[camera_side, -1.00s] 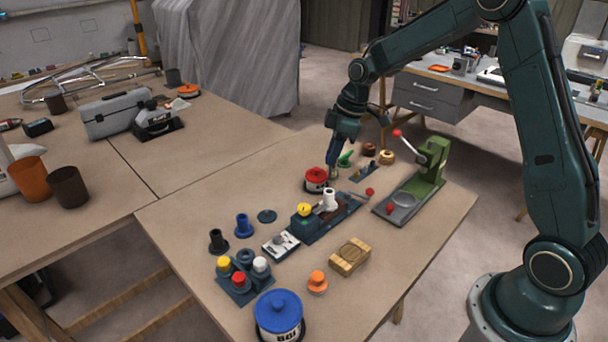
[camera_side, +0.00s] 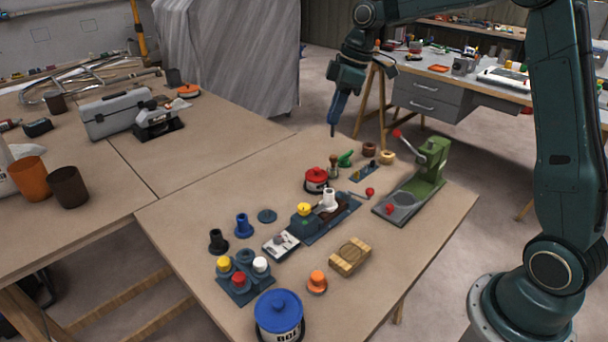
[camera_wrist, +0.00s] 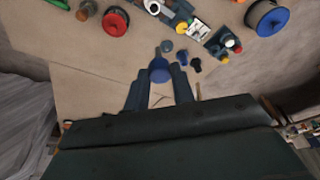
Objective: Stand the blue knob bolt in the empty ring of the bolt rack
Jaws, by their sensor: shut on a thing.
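My gripper (camera_side: 333,130) is raised above the far part of the table, behind the red-lidded tub. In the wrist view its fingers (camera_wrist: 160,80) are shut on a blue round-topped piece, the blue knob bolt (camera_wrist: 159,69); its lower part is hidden. In the side view the bolt hardly shows at the fingertips. The bolt rack (camera_side: 238,293) stands at the near left of the table, well away from my gripper. It holds yellow, red and white knob bolts; its back ring (camera_side: 245,257) looks empty. The rack also shows in the wrist view (camera_wrist: 218,46).
Blue (camera_side: 244,226) and black (camera_side: 218,241) flanged pieces stand behind the rack; a blue-lidded tub (camera_side: 279,316) is in front. The table's left middle is clear.

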